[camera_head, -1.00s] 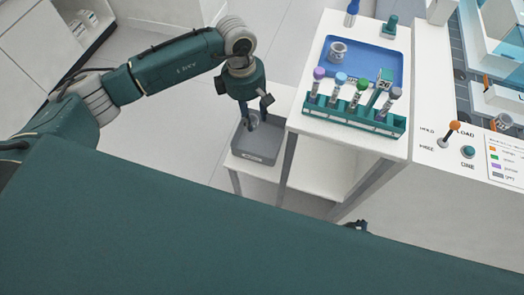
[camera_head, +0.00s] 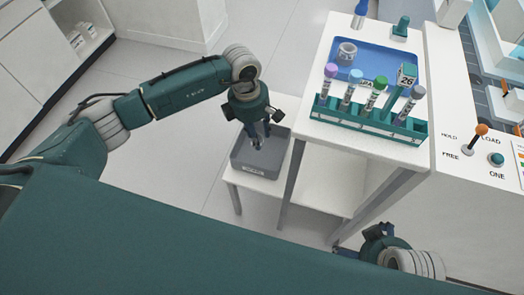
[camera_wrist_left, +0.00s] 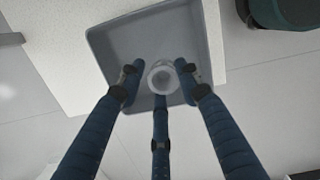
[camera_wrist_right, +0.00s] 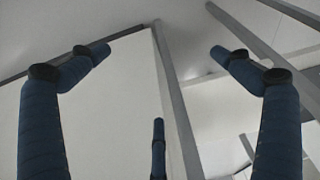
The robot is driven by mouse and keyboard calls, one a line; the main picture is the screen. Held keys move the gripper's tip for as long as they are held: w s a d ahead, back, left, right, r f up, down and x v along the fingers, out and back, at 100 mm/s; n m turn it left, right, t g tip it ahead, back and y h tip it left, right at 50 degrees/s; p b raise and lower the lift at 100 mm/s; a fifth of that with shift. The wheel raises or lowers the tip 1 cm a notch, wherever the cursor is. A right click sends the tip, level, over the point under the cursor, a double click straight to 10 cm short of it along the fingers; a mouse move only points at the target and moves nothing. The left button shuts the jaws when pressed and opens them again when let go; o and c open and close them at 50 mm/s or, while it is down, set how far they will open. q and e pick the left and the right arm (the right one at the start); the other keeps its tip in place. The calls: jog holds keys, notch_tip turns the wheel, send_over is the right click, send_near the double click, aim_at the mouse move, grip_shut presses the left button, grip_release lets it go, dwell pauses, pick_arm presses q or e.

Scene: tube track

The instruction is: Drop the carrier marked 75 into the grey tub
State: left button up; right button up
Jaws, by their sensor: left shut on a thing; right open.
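My left gripper (camera_head: 258,140) points down over the grey tub (camera_head: 247,168), with its fingertips at the tub's opening. In the left wrist view its fingers (camera_wrist_left: 160,82) are shut around a pale, round, hollow carrier (camera_wrist_left: 162,72). The tub's floor and walls (camera_wrist_left: 110,45) show behind the carrier. I cannot read any mark on the carrier, nor tell whether it touches the tub's floor. My right gripper (camera_head: 378,231) is low beside the white table; in the right wrist view its fingers (camera_wrist_right: 160,60) are open and empty.
The tub stands on a low white shelf (camera_head: 320,188). A lever panel (camera_head: 480,150) is at right.

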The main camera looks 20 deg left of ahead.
pick_arm(q)
jog(key=shift+f, duration=0.75)
pick_arm(e)
jog(key=shift+w+v, duration=0.1)
jog(key=shift+v, duration=0.55)
jog(key=shift+w+v, duration=0.15)
jog(key=shift+v, duration=0.5)
jog(key=shift+a, duration=0.15)
pick_arm(q)
jog(key=o, duration=1)
jog(key=shift+c, duration=0.2)
notch_tip(320, 180, up, 12)
jog(key=a, duration=0.1)
jog(key=shift+s+a, duration=0.2)
jog(key=shift+f, duration=0.1)
